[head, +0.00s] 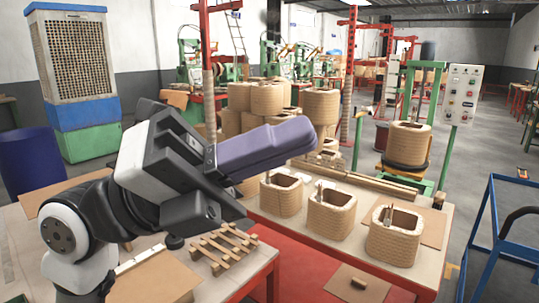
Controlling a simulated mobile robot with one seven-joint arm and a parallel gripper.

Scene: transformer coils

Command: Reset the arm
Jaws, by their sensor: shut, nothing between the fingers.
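My gripper (305,138) shows in the middle of the head view, raised above the worktable. Its long purple fingers are pressed together, with nothing visible held between them. They point to the right and slightly upward. My dark and white arm reaches up from the lower left and crosses in front of the worktable (437,228). The gripper is apart from the tan wound coils (332,214) that stand behind it and to its right. It hides part of the table and some of the coils behind.
Larger coils (266,99) are stacked behind the gripper. A small wooden pallet (222,247) lies on the near table. A coil stands on a green-framed machine (408,143) at right. A blue cart (500,235) is at the right edge. A blue barrel (30,165) stands at left.

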